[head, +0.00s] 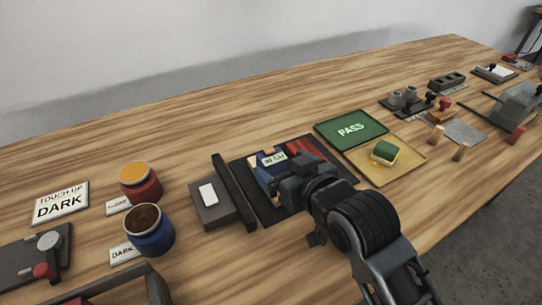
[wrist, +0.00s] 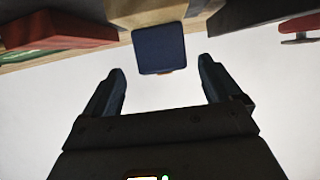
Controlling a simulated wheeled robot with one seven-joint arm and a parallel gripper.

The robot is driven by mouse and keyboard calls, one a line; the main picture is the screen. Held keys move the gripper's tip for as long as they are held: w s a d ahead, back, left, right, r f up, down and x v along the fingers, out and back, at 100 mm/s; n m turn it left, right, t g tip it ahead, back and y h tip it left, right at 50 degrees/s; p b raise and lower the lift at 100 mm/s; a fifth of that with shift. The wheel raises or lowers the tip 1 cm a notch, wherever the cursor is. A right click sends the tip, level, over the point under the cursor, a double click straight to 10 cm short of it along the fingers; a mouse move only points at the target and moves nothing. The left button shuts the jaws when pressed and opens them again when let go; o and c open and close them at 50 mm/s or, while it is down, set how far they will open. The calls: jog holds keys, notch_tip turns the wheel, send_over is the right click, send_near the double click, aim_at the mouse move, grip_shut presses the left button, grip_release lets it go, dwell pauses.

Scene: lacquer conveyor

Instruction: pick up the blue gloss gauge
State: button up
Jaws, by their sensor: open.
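The blue gloss gauge (head: 266,169), with a pale readout marked GU, is on the dark mat (head: 246,192) in the middle of the table. My arm hides part of it in the head view. My gripper (head: 277,183) is low over the mat, close beside the gauge. In the wrist view my gripper (wrist: 160,88) is open, with nothing between its fingers. A block with a dark blue face (wrist: 158,50) and a tan body lies just beyond the fingertips, centred on the gap. It seems to be the gauge, but I cannot be certain.
A dark block with an upright bar (head: 235,192) stands left of the mat. The green PASS plate (head: 351,128) and a yellow tray (head: 400,165) are to the right. Paint pots (head: 150,230) stand left.

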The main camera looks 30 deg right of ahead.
aim_at(268, 158)
jog(key=x, duration=0.7)
jog(key=shift+s+a+f+p, duration=0.1)
jog(key=shift+a+f+p, duration=0.1)
jog(key=shift+p, duration=0.1)
jog(key=c, duration=1.2)
jog(key=shift+r, duration=0.15)
jog(key=shift+c, duration=1)
